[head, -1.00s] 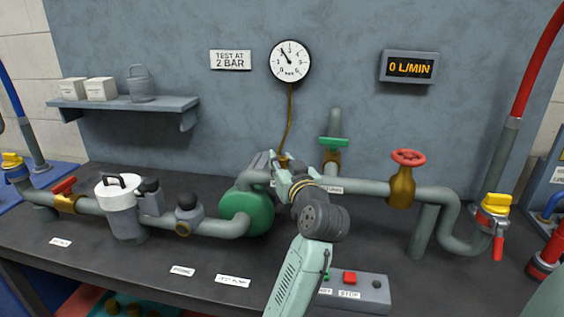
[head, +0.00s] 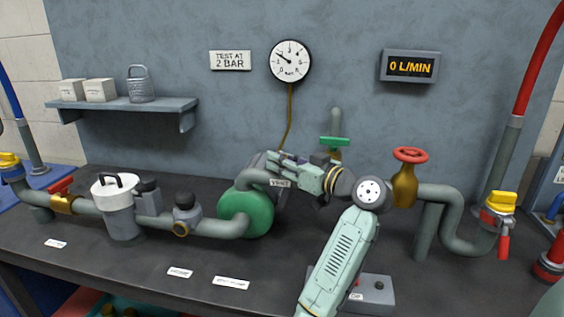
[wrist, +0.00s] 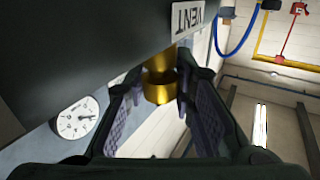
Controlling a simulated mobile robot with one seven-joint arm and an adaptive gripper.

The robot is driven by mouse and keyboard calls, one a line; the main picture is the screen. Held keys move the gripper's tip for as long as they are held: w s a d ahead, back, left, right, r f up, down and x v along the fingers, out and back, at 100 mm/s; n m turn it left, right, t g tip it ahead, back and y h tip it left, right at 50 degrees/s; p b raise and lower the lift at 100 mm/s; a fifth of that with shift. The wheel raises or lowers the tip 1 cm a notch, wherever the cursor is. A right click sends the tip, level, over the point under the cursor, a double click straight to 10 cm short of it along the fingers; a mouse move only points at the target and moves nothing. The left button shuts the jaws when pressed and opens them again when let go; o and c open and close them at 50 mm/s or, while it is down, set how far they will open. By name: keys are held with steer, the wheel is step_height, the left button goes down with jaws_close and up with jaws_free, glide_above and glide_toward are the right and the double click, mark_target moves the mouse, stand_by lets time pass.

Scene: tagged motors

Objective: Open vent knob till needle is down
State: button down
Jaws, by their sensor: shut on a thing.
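The brass vent knob (wrist: 158,92) shows in the wrist view, between the two fingers of my gripper (wrist: 158,100), below the VENT label (wrist: 187,20). My gripper is shut on this knob. In the head view my gripper (head: 275,160) reaches in from the right, above the VENT label (head: 280,183) near the green pump (head: 246,212), and hides the knob. The round white gauge (head: 290,61) hangs on the wall; its needle points to the upper left. The gauge also shows in the wrist view (wrist: 76,118).
A red valve wheel (head: 410,155) on a brass body stands right of my arm, and a green valve handle (head: 334,141) is behind it. The flow display (head: 409,67) reads 0 L/MIN. A grey button box (head: 378,290) sits near the table front beside my arm.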

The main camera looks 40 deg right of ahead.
stand_by(0.3)
steer(key=c, duration=1.3)
jaws_free()
steer(key=shift+c, duration=0.2)
steer(key=s+d, duration=0.2)
steer(key=s, duration=0.9)
steer(key=shift+s, duration=0.4)
